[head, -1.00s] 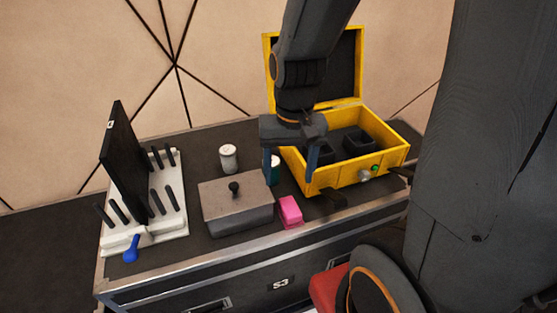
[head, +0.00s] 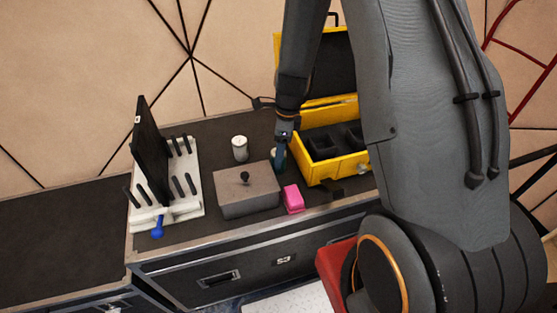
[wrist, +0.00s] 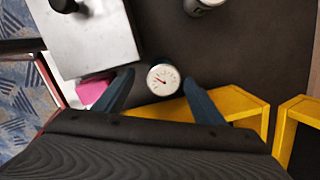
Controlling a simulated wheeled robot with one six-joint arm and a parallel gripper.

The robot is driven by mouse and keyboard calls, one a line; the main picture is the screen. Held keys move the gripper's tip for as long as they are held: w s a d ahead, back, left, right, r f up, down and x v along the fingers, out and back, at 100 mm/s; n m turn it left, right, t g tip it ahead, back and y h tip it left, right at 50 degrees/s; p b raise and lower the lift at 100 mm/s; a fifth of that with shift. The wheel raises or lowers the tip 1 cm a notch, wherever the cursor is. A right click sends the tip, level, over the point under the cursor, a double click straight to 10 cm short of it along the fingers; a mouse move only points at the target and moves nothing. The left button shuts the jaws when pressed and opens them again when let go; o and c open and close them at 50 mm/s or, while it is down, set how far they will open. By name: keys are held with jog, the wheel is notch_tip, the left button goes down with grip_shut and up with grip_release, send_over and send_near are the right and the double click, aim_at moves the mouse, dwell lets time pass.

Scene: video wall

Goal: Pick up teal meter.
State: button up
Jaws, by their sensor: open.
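The teal meter (wrist: 163,79) shows in the wrist view as a round white dial with a thin teal rim. It stands on the dark case top between the grey lidded box and the yellow case. In the head view, only a bit of the teal meter (head: 273,154) shows beside my gripper (head: 279,160). In the wrist view, my gripper (wrist: 160,95) is open. Its two blue fingers lie left and right of the dial, with nothing held between them. I cannot tell how high the fingertips are above the meter.
A grey box (head: 247,193) with a black knob is close on the left. A pink block (head: 293,199) lies in front. The open yellow case (head: 328,177) stands on the right. A white canister (head: 240,149) is behind. A white rack (head: 190,206) with a blue-handled tool (head: 158,228) is far left.

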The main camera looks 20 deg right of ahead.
aim_at(276, 171)
jog(key=shift+w+a+f+p, duration=0.15)
jog(key=shift+f+p, duration=0.15)
jog(key=shift+f, duration=0.65)
jog(key=shift+w+a+f+p, duration=0.15)
jog(key=shift+f+p, duration=0.15)
jog(key=shift+f, duration=0.7)
jog(key=shift+w+f+p, duration=0.15)
jog(key=shift+f+p, duration=0.15)
jog(key=shift+f, duration=0.65)
jog(key=shift+c, duration=0.2)
jog(key=c, duration=1.2)
jog(key=shift+r, duration=0.1)
